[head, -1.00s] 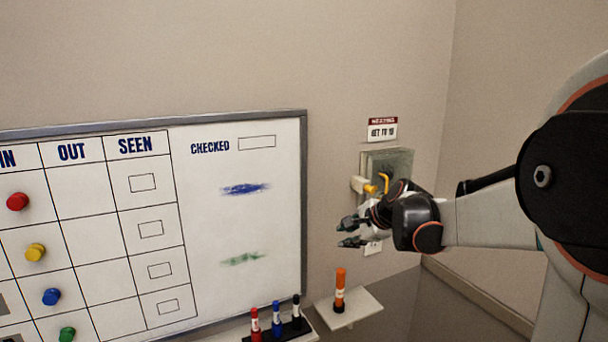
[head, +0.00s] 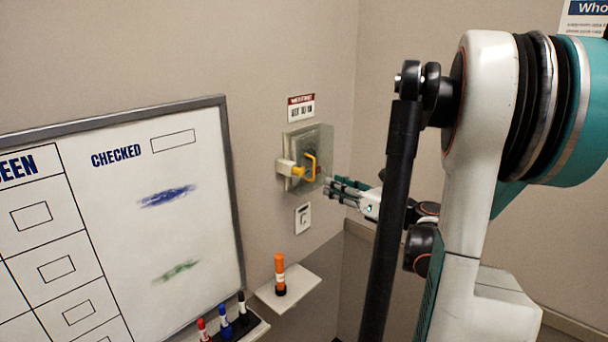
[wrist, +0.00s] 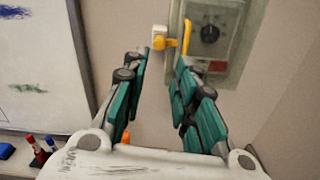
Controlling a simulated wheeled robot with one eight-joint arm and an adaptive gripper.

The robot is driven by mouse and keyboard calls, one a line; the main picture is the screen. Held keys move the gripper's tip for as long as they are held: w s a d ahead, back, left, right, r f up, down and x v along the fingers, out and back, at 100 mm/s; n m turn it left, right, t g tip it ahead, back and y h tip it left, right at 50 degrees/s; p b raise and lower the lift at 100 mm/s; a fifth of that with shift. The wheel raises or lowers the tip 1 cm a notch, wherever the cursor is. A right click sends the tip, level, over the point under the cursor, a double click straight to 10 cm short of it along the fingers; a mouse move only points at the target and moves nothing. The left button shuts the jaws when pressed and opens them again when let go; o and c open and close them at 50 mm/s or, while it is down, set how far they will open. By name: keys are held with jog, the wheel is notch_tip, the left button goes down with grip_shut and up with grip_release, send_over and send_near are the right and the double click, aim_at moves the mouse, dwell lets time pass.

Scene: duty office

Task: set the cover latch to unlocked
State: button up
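A clear-covered box (head: 318,142) is on the wall to the right of the whiteboard, with a dial (wrist: 210,33) behind the cover in the wrist view. The cover latch (head: 298,171) is on the box's left side: a white block with a yellow knob. A yellow handle (head: 313,163) stands out from the cover beside it. In the wrist view the latch (wrist: 165,42) lies beyond and between my fingertips. My gripper (head: 337,187) is open and empty, to the right of and slightly below the latch, apart from it. The fingers (wrist: 166,62) are spread in the wrist view.
A label (head: 301,108) is above the box and a wall switch plate (head: 303,217) below it. An orange marker (head: 280,275) stands on a small white shelf (head: 300,288). The whiteboard (head: 110,210) with a marker tray is at left.

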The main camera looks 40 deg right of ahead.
aim_at(302, 173)
jog(key=w, duration=0.7)
jog(key=w+a, duration=0.1)
jog(key=w, duration=0.3)
jog(key=shift+w, duration=0.3)
grip_shut()
